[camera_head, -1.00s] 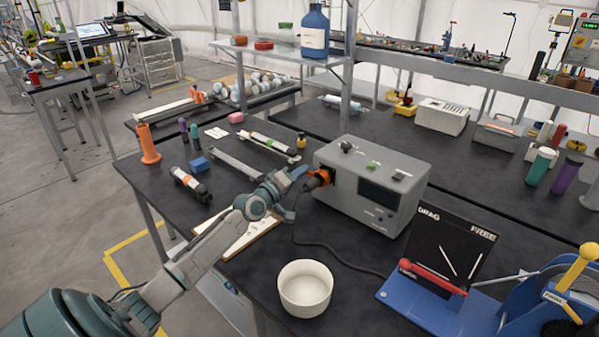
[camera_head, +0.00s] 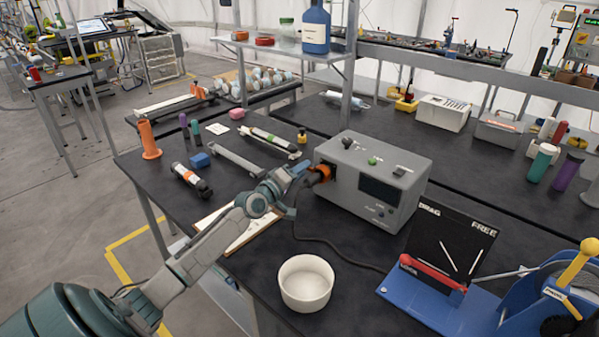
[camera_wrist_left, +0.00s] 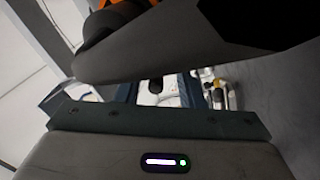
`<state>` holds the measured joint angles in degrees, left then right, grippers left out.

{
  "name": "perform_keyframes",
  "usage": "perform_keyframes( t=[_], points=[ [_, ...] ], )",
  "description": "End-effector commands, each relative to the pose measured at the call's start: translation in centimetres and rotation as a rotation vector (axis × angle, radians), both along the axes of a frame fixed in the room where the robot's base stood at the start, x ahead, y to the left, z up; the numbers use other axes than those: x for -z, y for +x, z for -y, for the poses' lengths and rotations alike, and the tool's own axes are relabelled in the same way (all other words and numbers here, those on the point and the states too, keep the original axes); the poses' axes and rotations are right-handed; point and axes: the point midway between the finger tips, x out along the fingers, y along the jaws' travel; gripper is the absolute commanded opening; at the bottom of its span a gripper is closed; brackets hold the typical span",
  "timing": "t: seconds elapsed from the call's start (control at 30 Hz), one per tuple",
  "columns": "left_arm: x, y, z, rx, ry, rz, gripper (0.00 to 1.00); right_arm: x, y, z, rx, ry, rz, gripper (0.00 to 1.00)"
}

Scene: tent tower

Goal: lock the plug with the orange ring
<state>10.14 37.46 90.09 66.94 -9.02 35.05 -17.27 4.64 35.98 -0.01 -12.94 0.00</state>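The orange ring (camera_head: 322,173) sits around the dark plug at the left face of the grey box (camera_head: 405,165). A black cable hangs from the plug and runs over the table. My left gripper (camera_head: 299,188) is at the plug, just left of the ring, and partly hides both. In the left wrist view, a bit of orange (camera_wrist_left: 118,3) shows at the top edge, behind large dark shapes close to the lens. Whether the fingers grip the ring or are only around it is hidden. My right gripper is not in view.
A white bowl (camera_head: 305,283) stands in front of the box. A clipboard (camera_head: 240,232) lies under my left arm. A blue stand (camera_head: 430,305) with a black panel is at the right. Tubes and small blocks stand at the left of the table.

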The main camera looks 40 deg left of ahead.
Motion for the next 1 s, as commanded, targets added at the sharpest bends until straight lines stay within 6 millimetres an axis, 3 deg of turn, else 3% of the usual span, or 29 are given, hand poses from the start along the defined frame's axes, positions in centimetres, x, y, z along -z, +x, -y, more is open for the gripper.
perform_keyframes(
  t=[0.27, 0.7, 1.0],
  points=[
    [-0.2, -1.7, -0.2, -0.001, 0.003, -0.001, 0.35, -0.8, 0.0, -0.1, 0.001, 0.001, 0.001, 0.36],
    [0.2, -8.7, -0.7, 0.001, 0.002, -0.004, 0.35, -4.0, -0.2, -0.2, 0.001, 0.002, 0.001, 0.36],
    [0.4, -10.7, -0.8, 0.000, 0.000, -0.001, 0.35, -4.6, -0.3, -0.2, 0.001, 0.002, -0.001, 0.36]
  ],
)
